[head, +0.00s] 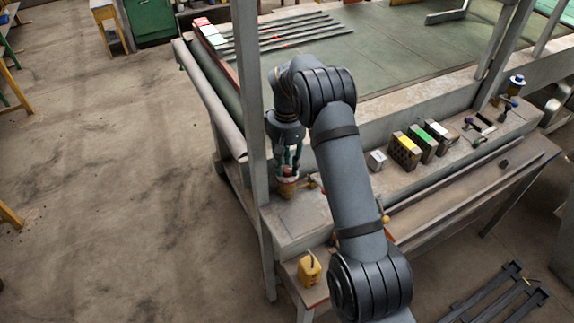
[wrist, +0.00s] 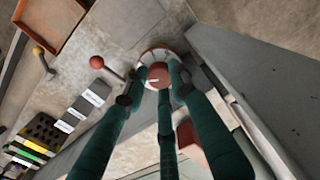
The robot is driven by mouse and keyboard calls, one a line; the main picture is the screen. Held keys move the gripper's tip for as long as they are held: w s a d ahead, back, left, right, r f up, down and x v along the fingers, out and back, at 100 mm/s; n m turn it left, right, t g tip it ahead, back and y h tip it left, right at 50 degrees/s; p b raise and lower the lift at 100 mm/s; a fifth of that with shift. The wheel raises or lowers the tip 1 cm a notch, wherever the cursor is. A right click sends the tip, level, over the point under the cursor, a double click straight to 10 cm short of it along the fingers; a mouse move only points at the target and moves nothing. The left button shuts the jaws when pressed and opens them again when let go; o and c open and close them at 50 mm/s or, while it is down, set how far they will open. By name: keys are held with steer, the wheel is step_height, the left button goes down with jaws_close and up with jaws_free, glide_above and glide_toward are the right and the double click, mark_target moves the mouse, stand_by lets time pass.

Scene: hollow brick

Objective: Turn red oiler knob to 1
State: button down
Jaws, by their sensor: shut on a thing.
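The red oiler knob (wrist: 158,76) is round, with a short pale mark on its top. It sits on the oiler, whose pale round rim (wrist: 152,53) shows around it in the wrist view. In the head view the oiler (head: 287,190) stands on the ledge at the bench's near left corner, below my gripper (head: 288,172). My gripper points down, and its teal fingers close around the knob; they also show in the wrist view (wrist: 160,80). The fingers hide the knob's sides, and I cannot read any numbers.
A red ball-ended lever (wrist: 97,62) stands beside the oiler. A row of blocks lies along the ledge, including a yellow-topped one (head: 405,150) and a green-topped one (head: 422,143). An upright post (head: 252,130) stands close left of my gripper. A yellow can (head: 309,270) sits lower down.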

mark_target(287, 168)
steer(key=m+b, duration=0.2)
steer(key=m, duration=0.2)
steer(key=shift+f+b, duration=0.1)
steer(key=shift+b, duration=0.25)
steer(key=shift+m+b, duration=0.75)
steer(key=shift+m, duration=0.85)
steer(key=c, duration=1.4)
jaws_free()
step_height(287, 168, up, 12)
